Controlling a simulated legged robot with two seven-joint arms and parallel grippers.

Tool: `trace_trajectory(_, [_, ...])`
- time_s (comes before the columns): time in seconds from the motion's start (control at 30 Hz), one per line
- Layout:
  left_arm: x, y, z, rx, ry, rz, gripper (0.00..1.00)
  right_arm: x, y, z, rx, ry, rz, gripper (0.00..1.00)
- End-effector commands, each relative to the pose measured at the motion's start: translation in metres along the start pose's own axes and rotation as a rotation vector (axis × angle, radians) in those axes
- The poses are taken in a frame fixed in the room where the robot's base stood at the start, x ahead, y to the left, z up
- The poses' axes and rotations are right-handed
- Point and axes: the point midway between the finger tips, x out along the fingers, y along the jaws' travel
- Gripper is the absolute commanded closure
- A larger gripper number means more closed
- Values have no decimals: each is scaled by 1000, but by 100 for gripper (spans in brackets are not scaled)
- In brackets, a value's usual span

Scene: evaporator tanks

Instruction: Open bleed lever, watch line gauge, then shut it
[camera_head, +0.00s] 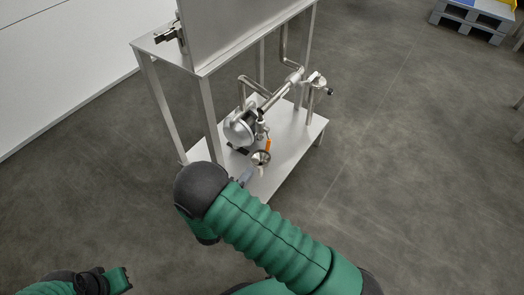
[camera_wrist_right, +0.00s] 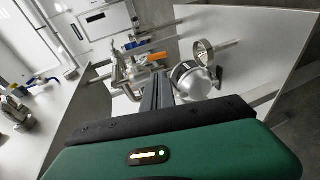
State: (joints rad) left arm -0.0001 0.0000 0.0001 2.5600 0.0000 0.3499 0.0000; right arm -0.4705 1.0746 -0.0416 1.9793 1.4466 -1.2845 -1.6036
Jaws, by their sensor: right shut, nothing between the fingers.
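The orange bleed lever (camera_head: 268,145) is on the pipework above the stand's lower shelf; it also shows in the right wrist view (camera_wrist_right: 157,57). A small round gauge-like fitting (camera_head: 261,157) is just below it; a round ring-shaped part shows in the wrist view (camera_wrist_right: 203,51). I cannot read any dial. My right gripper (camera_head: 246,176) is mostly hidden by my arm in the head view. In the wrist view its dark fingers (camera_wrist_right: 158,88) are together and empty, apart from the orange lever in the picture.
A silver pump-like body (camera_head: 239,129) sits beside the lever, with bent steel pipes (camera_head: 284,92) behind. The metal stand (camera_head: 290,165) has legs and an upper panel close to my right arm. A grey pallet (camera_head: 470,20) is far right. Floor at right is clear.

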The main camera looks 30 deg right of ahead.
Motion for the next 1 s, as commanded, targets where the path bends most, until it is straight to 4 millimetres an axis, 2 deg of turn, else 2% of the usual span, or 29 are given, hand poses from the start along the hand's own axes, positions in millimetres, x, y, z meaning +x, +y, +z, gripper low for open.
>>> trace_trajectory(0.17, [13, 0, 3, 0, 0, 0, 100, 20, -3, 2, -5, -8, 8, 100])
trace_trajectory(0.5, [49, 0, 12, 0, 0, 0, 100, 95, -5, 2, -1, -7, 7, 100])
trace_trajectory(0.7, [68, 0, 16, 0, 0, 0, 100, 129, -3, 2, -1, -6, 6, 100])
trace_trajectory(0.83, [72, 0, 17, 0, 0, 0, 100, 138, -1, 2, -2, -5, 4, 100])
trace_trajectory(1.0, [71, 0, 17, 0, 0, 0, 100, 140, 1, 2, -3, -4, 3, 100])
